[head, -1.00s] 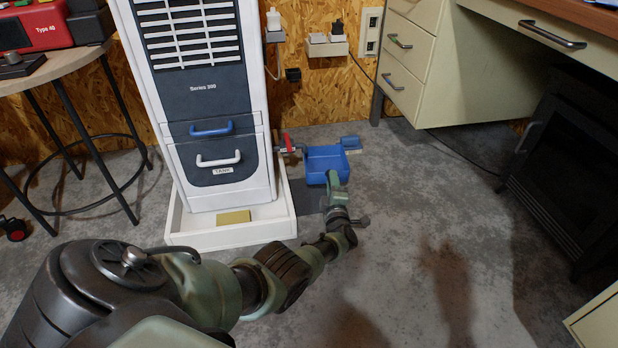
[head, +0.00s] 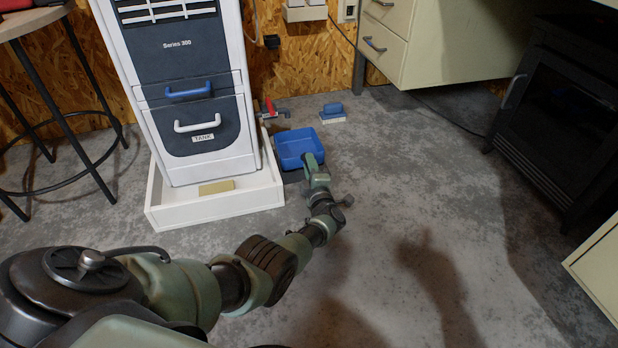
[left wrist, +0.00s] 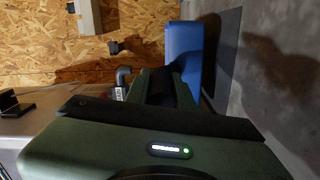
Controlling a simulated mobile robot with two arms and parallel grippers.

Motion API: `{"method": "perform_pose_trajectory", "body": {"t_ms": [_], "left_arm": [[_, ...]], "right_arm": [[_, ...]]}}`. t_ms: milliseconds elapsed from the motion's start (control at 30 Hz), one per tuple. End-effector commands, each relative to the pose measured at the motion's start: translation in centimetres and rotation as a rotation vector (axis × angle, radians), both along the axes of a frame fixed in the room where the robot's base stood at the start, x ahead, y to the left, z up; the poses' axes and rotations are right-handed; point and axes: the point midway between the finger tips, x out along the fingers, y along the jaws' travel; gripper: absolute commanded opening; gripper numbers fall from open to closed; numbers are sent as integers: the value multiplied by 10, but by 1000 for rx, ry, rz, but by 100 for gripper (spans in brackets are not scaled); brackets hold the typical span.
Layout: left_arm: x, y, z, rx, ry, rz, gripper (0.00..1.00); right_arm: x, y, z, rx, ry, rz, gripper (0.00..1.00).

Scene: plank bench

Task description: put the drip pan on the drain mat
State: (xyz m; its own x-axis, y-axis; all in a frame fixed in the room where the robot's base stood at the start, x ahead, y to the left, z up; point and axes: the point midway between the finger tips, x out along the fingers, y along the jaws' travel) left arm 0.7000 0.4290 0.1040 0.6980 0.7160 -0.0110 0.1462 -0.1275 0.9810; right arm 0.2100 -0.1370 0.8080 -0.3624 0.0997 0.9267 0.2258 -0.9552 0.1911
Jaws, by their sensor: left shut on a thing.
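The blue drip pan (head: 298,146) is a shallow square tray in the head view, just right of the white dehumidifier-like unit. My left gripper (head: 311,164) is shut on its near edge. The pan also shows as a blue block in the left wrist view (left wrist: 183,52), beyond my gripper (left wrist: 172,88). The drain mat (left wrist: 227,50) is a flat dark grey patch on the floor beside the pan in that view. In the head view, the pan and gripper mostly cover it. I cannot tell whether the pan touches it. My right gripper is not in view.
The unit stands in a white tray (head: 216,209) holding a yellow block (head: 216,187). A red-handled tap (head: 270,107) juts out by the pan. A blue brush (head: 332,113) lies behind right. A stool stands left; the floor right of my arm is clear.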

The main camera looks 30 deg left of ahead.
Motion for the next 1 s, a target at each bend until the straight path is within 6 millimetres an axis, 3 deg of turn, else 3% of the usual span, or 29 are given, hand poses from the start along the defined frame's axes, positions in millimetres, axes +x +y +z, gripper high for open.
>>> {"method": "perform_pose_trajectory", "body": {"t_ms": [167,433,467,500,533,1000], "left_arm": [[0,1,-28,5,-1,0,0],[1,0,-27,4,-2,0,0],[0,0,-30,0,2,-1,32],[0,0,-30,0,2,-1,43],[0,0,-30,0,2,-1,45],[-4,-4,-29,-2,3,-1,45]], "right_arm": [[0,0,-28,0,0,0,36],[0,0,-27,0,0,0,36],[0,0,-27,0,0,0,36],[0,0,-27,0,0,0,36],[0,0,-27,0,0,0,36],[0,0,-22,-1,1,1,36]]}}
